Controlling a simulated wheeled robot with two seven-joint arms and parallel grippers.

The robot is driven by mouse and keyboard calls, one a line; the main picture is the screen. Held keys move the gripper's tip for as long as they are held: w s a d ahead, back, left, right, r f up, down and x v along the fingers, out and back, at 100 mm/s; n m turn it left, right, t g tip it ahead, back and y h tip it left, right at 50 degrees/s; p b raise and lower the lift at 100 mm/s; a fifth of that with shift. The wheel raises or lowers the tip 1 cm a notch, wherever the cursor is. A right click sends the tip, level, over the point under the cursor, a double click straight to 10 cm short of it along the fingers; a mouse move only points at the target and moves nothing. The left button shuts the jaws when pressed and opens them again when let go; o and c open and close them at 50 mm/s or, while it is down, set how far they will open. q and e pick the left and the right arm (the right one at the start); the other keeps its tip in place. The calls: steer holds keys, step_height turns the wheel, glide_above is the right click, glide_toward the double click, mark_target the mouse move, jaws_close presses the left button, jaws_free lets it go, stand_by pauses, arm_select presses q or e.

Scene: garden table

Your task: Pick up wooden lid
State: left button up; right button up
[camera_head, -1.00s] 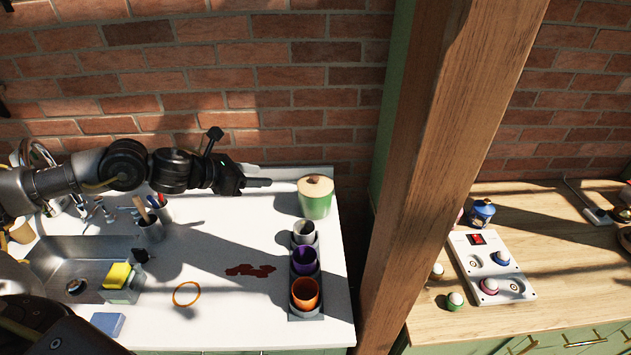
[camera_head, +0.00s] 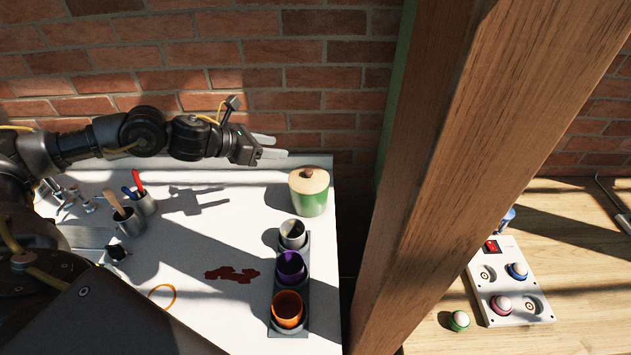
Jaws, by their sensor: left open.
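The wooden lid (camera_head: 309,180) is pale, with a small brown knob on top. It sits on a green canister (camera_head: 312,203) near the back right of the white counter. My left gripper (camera_head: 279,147) is open and empty. In the picture it is above and to the left of the lid, apart from it, with its fingers pointing right. My right gripper is not in view.
A red stain (camera_head: 232,275) marks the counter. A thick wooden post (camera_head: 455,150) rises to the right. Utensil holders (camera_head: 143,203) stand at left.

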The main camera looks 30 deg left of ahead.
arm_select(q)
step_height(320, 180, down, 2)
steer(key=s+a+b, duration=0.1)
steer(key=s+b, duration=0.1)
steer(key=b, duration=0.5)
glide_toward(306, 171)
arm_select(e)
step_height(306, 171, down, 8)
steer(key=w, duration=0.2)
arm_select(q)
steer(key=p+x, duration=0.1)
steer(key=x, duration=0.1)
steer(key=p+x, duration=0.4)
steer(key=shift+w+d+r, duration=0.15)
steer(key=shift+d+r, duration=0.05)
steer(key=shift+d, duration=0.05)
steer(key=x, duration=0.2)
steer(key=shift+w+f, duration=0.15)
steer(key=shift+f, duration=0.2)
steer(key=shift+a, duration=0.1)
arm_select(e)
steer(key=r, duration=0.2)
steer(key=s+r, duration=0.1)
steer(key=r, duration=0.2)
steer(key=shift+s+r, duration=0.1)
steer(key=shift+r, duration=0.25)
